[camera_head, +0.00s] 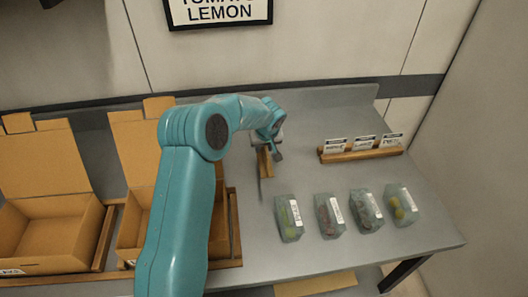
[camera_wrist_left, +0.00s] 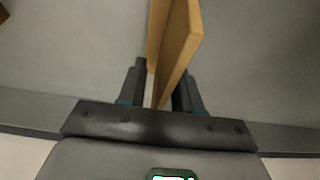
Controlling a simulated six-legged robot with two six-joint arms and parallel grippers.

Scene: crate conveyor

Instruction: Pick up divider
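The divider (camera_head: 265,162) is a thin tan cardboard panel. It stands on edge at my left gripper (camera_head: 270,145), over the back part of the grey table. In the left wrist view the divider (camera_wrist_left: 176,45) runs between the two dark fingers of the left gripper (camera_wrist_left: 160,88), which are close against its sides. The gripper looks shut on it. Whether its lower edge touches the table is hard to tell. My right gripper is not in view.
Two open cardboard boxes (camera_head: 85,218) stand at the left. Several clear packs of produce (camera_head: 331,217) lie in a row at the right. Behind them is a wooden holder (camera_head: 360,154) with white cards. The table (camera_head: 300,176) is clear between holder and packs.

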